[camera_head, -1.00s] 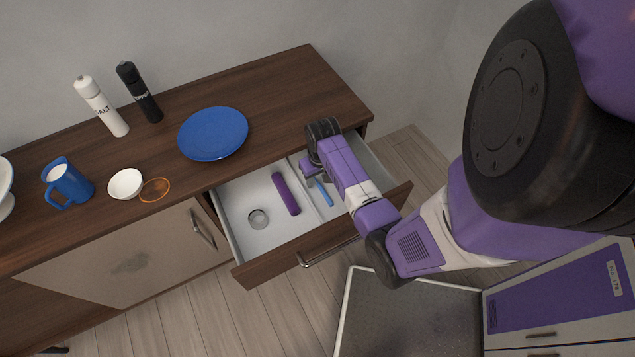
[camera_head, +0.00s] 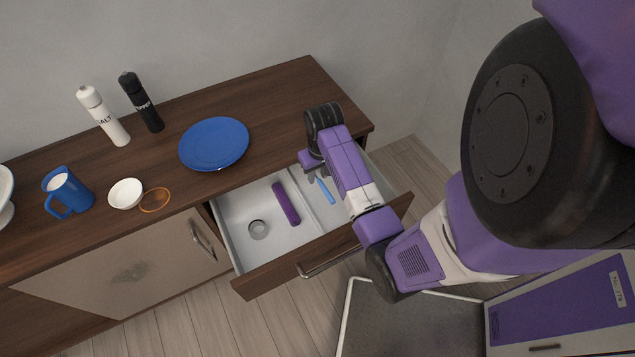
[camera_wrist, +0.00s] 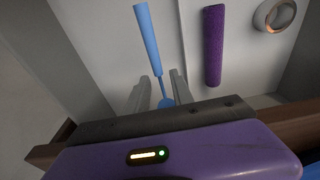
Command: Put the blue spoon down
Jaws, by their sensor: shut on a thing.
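The blue spoon (camera_head: 326,191) is in my gripper (camera_head: 318,177), over the open drawer (camera_head: 280,262) on its right side. In the wrist view the blue spoon (camera_wrist: 149,42) has its handle pointing away from me. Its thin neck and bowl end lie between the two fingers of my gripper (camera_wrist: 160,82), which are shut on it. The bowl is partly hidden by the gripper body. I cannot tell exactly how high the spoon is above the drawer floor.
The drawer also holds a purple bar-like object (camera_head: 286,203) and a small round metal ring or cup (camera_head: 258,229), left of a divider. On the counter are a blue plate (camera_head: 214,144), white bowl (camera_head: 126,193), orange ring (camera_head: 155,200), blue mug (camera_head: 68,192), and salt (camera_head: 104,117) and pepper (camera_head: 142,103) mills.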

